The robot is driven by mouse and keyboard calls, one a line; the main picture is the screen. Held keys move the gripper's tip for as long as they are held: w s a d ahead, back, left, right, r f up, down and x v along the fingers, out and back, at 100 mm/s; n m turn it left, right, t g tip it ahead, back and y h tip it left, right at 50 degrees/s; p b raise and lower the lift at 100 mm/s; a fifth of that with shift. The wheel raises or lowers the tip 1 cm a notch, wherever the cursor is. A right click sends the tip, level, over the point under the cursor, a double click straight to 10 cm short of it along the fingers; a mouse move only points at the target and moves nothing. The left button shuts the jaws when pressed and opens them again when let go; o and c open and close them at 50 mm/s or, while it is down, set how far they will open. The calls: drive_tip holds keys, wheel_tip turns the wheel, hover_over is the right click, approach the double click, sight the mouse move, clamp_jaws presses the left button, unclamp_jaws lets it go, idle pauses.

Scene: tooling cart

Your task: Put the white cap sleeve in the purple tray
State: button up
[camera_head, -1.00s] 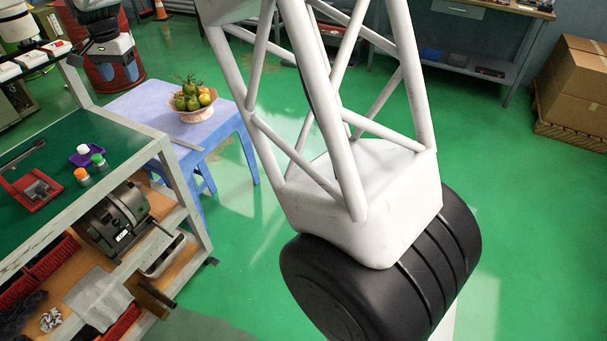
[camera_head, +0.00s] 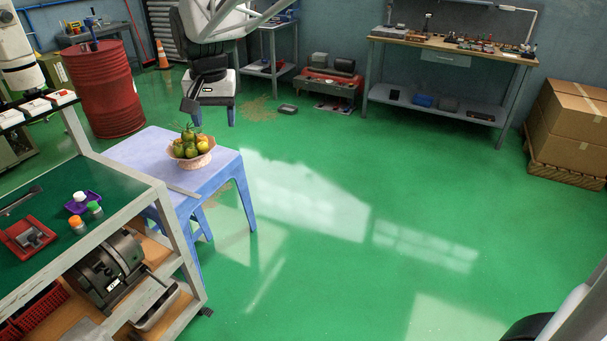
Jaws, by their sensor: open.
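A small purple tray (camera_head: 70,208) lies on the green top of the cart at the left. A small white piece (camera_head: 80,196), which looks like the white cap sleeve, appears to sit inside the tray; it is too small to make out closely. My gripper (camera_head: 210,112) is in the upper middle of the picture, hanging from the white arm with its fingers pointing down. Its two fingers are apart, with nothing seen between them. It is well away from the tray, up and to the right of it.
An orange-capped bottle (camera_head: 77,226) and a green-capped bottle (camera_head: 95,209) stand close beside the tray. A red tray (camera_head: 14,247) lies to the left. A blue table (camera_head: 140,150) with a fruit bowl (camera_head: 190,160) stands behind the cart. The green floor on the right is clear.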

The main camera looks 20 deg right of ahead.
drive_tip(key=s+d+f, duration=0.3)
drive_tip(key=s+d, duration=0.2)
drive_tip(key=s, duration=0.5)
drive_tip(key=s+d+f+n, duration=0.1)
drive_tip(key=s+d+f, duration=0.2)
drive_tip(key=s, duration=0.7)
drive_tip(key=s+d+f+n+t, duration=0.1)
drive_tip(key=s+d+f, duration=0.2)
drive_tip(key=s+d, duration=0.5)
drive_tip(key=shift+s+h, duration=0.3)
drive_tip(key=shift+s, duration=0.75)
